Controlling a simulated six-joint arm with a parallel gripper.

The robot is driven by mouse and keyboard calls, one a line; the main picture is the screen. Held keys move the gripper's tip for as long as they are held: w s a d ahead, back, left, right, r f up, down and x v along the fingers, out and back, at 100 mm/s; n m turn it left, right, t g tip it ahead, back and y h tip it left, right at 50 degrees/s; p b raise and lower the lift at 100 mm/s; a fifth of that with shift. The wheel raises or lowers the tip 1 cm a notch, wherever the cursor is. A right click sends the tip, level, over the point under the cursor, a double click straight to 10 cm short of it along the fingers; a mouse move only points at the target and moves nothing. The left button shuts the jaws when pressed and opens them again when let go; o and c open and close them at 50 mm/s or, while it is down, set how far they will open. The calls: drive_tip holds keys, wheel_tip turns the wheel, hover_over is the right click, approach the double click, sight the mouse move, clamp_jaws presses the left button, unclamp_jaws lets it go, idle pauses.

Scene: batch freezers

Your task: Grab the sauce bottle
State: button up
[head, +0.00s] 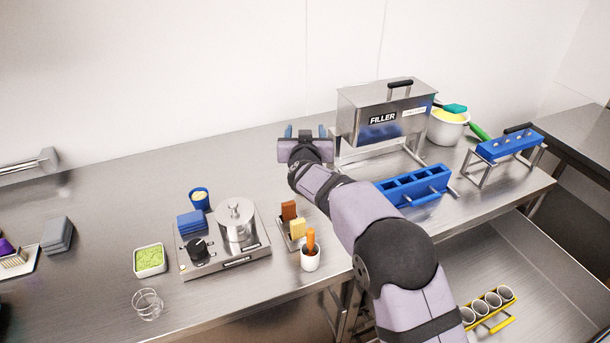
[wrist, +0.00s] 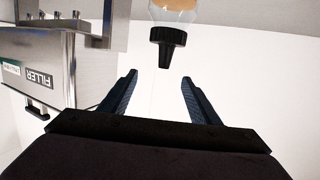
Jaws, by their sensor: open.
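The sauce bottle shows only in part in the wrist view, at the top centre. Its black ribbed cap (wrist: 168,38) points down in that picture, and a clear body with orange-tan contents (wrist: 176,6) is cut off by the top edge. That view is upside down, as the FILLER lettering is inverted. My gripper (wrist: 158,82) is open and empty, with the cap beyond its fingertips and roughly in line with the gap. In the head view my gripper (head: 305,131) is over the back of the counter, left of the filler. I cannot make out the bottle there.
The steel filler (head: 365,120) stands close to the right of my gripper. A blue mould (head: 415,188) sits in front of it. A hot plate with a pot (head: 236,222) is at front left. The counter (head: 130,190) at back left is clear.

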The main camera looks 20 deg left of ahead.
drive_tip(key=shift+f, duration=3.35)
drive_tip(key=shift+p+x, duration=0.55)
drive_tip(key=shift+x, duration=1)
clamp_jaws()
